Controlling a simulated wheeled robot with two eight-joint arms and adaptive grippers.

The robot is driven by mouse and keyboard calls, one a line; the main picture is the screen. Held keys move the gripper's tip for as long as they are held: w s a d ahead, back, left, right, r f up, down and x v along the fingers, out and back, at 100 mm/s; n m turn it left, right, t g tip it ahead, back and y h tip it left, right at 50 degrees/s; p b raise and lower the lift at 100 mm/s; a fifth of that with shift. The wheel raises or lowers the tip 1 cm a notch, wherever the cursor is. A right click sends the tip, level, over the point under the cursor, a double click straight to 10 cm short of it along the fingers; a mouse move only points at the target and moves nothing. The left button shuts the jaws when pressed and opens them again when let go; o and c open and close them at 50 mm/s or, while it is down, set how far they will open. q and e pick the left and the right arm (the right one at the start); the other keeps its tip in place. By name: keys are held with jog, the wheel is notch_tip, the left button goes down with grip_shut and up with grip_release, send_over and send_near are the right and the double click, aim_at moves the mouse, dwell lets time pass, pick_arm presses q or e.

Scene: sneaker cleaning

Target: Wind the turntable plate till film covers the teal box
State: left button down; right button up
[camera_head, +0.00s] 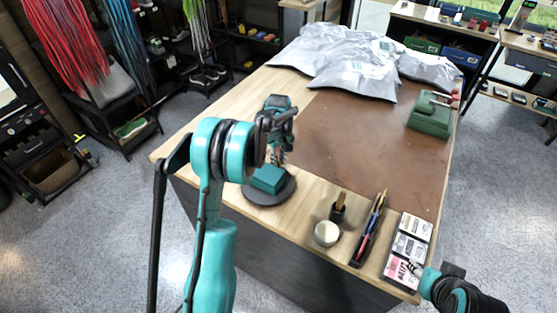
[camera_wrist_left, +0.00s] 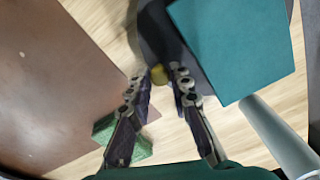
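The teal box (camera_head: 269,179) sits on the dark round turntable plate (camera_head: 258,199) near the table's front left. In the left wrist view the box (camera_wrist_left: 235,45) fills the upper right, with part of the plate (camera_wrist_left: 160,35) beside it. My left gripper (camera_head: 279,157) is just behind the box. I cannot make out film on the box.
A cream jar (camera_head: 326,234), a brush holder (camera_head: 338,212) and a black tool tray (camera_head: 369,230) stand along the front. Cards (camera_head: 411,247) lie at the right. Silver bags (camera_head: 352,78) and a green device (camera_head: 431,117) are at the back. The brown mat (camera_head: 350,140) is mostly clear.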

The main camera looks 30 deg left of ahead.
pick_arm(q)
jog(key=shift+a+n, duration=0.25)
jog(key=shift+n, duration=0.05)
jog(key=shift+s+a+n+b, duration=0.15)
jog(key=shift+a+n+b, duration=0.15)
jog(key=shift+a+n, duration=1.05)
jog(key=shift+s+a+n+b, duration=0.15)
jog(key=shift+a+n, duration=0.25)
jog(key=shift+n, duration=0.4)
jog(key=shift+s+a+n+b, duration=0.1)
jog(key=shift+s+a+n, duration=0.2)
jog(key=shift+n, duration=0.45)
jog(key=shift+s+a+n+b, duration=0.15)
jog(key=shift+a+n, duration=0.3)
jog(key=shift+n, duration=0.35)
jog(key=shift+s+a+n, duration=0.55)
jog(key=shift+n, duration=0.55)
jog(key=shift+s+a+n, duration=0.5)
jog(key=shift+s+n, duration=0.05)
jog(key=shift+n, duration=0.55)
jog(key=shift+s+a+n+b, duration=0.25)
jog(key=shift+s+n, duration=0.3)
jog(key=shift+n, duration=0.25)
jog(key=shift+s+a+n+b, duration=0.15)
jog(key=shift+s+a+n, duration=0.1)
jog(key=shift+s+n, duration=0.45)
jog(key=shift+n, duration=0.3)
jog(key=c, duration=1.4)
grip_release()
jog(key=shift+o, duration=0.2)
